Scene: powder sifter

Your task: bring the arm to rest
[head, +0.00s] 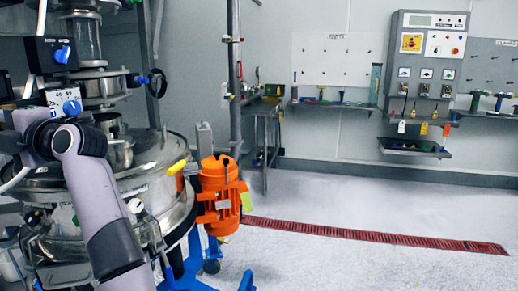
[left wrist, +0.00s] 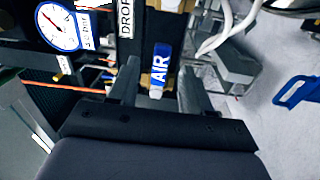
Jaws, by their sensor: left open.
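My left arm (head: 95,190) rises from the bottom of the head view in front of the sifter and bends at a joint toward the left. Its gripper is not clearly visible there. In the left wrist view, my left gripper (left wrist: 158,78) is open, with its two fingers apart and nothing held between them. My right gripper is in neither view.
The steel powder sifter (head: 155,160) fills the left side, with an orange motor (head: 218,190) on its right. A gauge (left wrist: 58,27) is near my left gripper. A control panel (head: 428,65) hangs on the back wall. The floor (head: 370,205) at right is clear around a red drain grate (head: 375,236).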

